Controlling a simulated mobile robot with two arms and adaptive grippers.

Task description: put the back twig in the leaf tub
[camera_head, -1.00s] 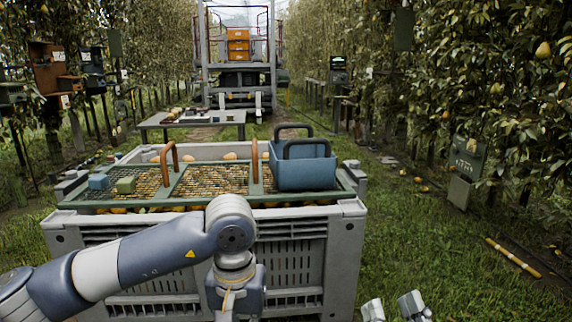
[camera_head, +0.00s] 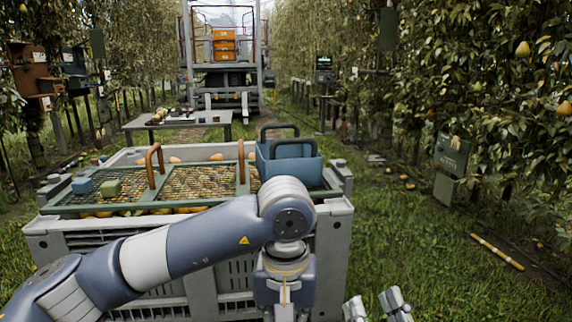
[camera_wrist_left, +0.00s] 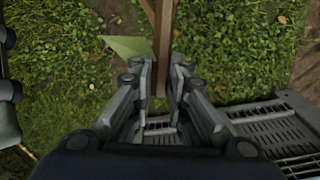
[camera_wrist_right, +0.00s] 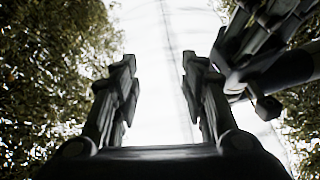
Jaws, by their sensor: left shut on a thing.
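A brown twig with a green leaf (camera_wrist_left: 128,46) shows in the left wrist view, its stem (camera_wrist_left: 160,30) running down between the fingers. My left gripper (camera_wrist_left: 161,78) is shut on this twig, above grass and beside the grey bin's slatted side. In the head view its fingers are below the lower edge. A blue tub (camera_head: 291,170) with dark handles, likely the leaf tub, stands on the right end of the bin's top; its inside is hidden. My right gripper (camera_head: 375,304) is at the bottom edge of the head view; the right wrist view shows it open and empty (camera_wrist_right: 158,82).
The grey bin (camera_head: 335,225) carries a green-framed mesh (camera_head: 200,182) with brown handles, a blue block (camera_head: 82,185) and a green block (camera_head: 111,188). A table (camera_head: 178,122) stands behind it. Grass to the right is mostly clear, with a yellowish stick (camera_head: 497,251) lying there.

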